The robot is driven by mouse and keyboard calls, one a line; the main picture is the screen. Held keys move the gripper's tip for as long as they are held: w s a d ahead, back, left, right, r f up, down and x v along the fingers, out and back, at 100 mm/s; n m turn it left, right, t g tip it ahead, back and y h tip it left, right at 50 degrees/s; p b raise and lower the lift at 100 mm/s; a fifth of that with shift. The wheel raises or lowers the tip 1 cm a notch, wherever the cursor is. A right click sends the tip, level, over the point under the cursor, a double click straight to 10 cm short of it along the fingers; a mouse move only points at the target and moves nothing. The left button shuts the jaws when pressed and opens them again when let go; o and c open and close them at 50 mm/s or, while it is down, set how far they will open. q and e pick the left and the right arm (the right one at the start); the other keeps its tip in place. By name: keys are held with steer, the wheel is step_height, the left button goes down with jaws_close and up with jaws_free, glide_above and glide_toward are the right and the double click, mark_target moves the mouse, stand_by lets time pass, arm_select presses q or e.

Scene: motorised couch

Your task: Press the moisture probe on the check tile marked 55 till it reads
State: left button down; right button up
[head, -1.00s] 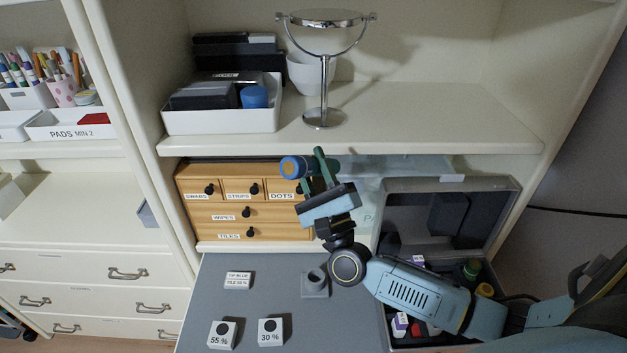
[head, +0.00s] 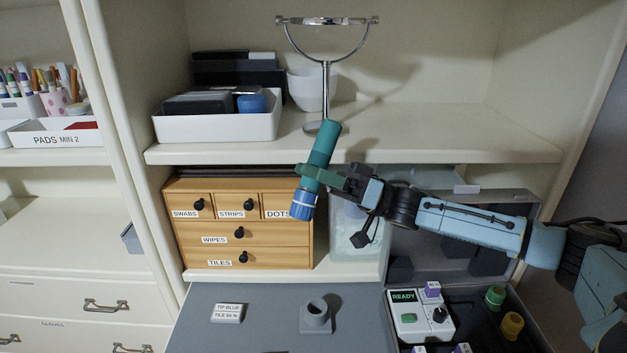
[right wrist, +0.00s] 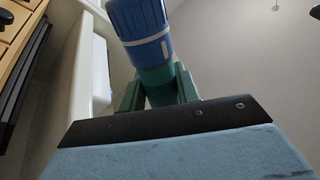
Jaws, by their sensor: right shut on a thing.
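My right gripper (head: 322,178) is shut on the moisture probe (head: 324,143), a teal cylinder with a blue end. The probe tilts in the air in front of the drawer unit, blue end (head: 303,205) low and left. In the right wrist view the blue end (right wrist: 143,30) juts out beyond the green fingers (right wrist: 158,92). A card (head: 228,313) reading "TIP BLUE TILE 55 %" lies on the grey desk surface. A meter (head: 420,316) with a green READY screen sits in the open case. No check tile shows now. My left gripper is not in view.
A grey round holder (head: 315,318) stands empty on the desk. The wooden drawer unit (head: 238,222) is behind the probe. The shelf edge (head: 400,155) and mirror stand (head: 326,90) are close above. The open case (head: 512,300) is at right.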

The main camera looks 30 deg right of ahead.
steer(key=n+g+h+p, duration=0.1)
steer(key=n+p, duration=0.1)
steer(key=n+g+h+p, duration=0.1)
steer(key=n, duration=0.1)
steer(key=n+g+p, duration=0.1)
steer(key=n+p, duration=0.1)
steer(key=shift+w+d+r+g+h+p, duration=0.1)
steer(key=shift+d+r+g+h+p, duration=0.1)
steer(key=shift+r+g+h+p, duration=0.15)
steer(key=shift+f+n+g+h+p, duration=0.25)
steer(key=shift+n+g+h+p, duration=0.1)
steer(key=shift+p, duration=0.2)
steer(key=shift+f, duration=0.1)
